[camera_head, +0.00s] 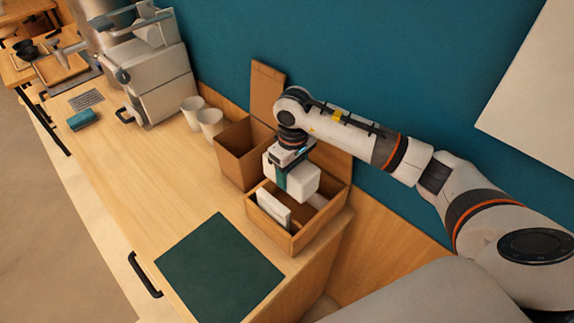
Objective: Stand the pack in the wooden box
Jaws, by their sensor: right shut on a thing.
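The wooden box (296,242) is an open, low tray at the right end of the counter. My right gripper (291,163) points down over it from the wall side. It is shut on a white, blocky pack with a teal band (303,182). The pack is over the box's back part and covers some of its rim; whether its underside touches the box floor is hidden. My fingertips are hard to make out against the pack. My left gripper is not in view.
A white flat item (272,207) leans inside the box's front left. A tall brown container (238,160) stands directly left of the box. Two white cups (209,121) and a coffee machine (155,80) are farther left. A dark green mat (220,268) lies in front, bare.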

